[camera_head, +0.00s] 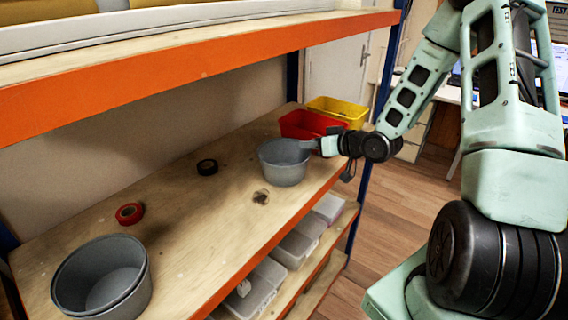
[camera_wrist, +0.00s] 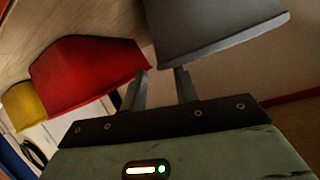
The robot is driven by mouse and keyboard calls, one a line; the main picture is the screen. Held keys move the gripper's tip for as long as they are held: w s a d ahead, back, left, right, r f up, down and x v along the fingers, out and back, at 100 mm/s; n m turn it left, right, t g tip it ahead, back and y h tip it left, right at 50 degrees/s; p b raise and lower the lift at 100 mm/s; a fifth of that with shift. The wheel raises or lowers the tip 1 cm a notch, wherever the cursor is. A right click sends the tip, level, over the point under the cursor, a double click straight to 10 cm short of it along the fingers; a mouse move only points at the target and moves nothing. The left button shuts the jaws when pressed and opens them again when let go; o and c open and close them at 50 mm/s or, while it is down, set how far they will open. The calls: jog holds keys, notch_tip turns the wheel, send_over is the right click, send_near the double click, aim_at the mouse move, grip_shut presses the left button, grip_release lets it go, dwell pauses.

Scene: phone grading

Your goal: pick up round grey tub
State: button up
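A round grey tub (camera_head: 284,164) stands upright on the wooden shelf, in front of the red bin. My gripper (camera_head: 311,146) is at the right side of its rim in the head view. In the wrist view the tub (camera_wrist: 215,28) fills the upper right. My gripper (camera_wrist: 160,76) shows there with its two fingers apart. One fingertip lies outside the tub's edge; the other meets the rim and its end is hidden. I cannot tell whether either finger touches the tub. Another round grey tub (camera_head: 139,290), seemingly stacked, stands at the shelf's near left end.
A red bin (camera_head: 303,122) and a yellow bin (camera_head: 345,108) stand behind the tub. A black tape roll (camera_head: 207,167) and a red tape roll (camera_head: 130,213) lie on the shelf (camera_head: 185,225). An orange-edged upper shelf (camera_head: 200,70) hangs above. Clear containers (camera_head: 295,249) sit below.

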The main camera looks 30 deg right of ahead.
jog(key=shift+x, duration=1.05)
grip_shut()
jog(key=shift+r, duration=0.15)
notch_tip(320, 180, up, 10)
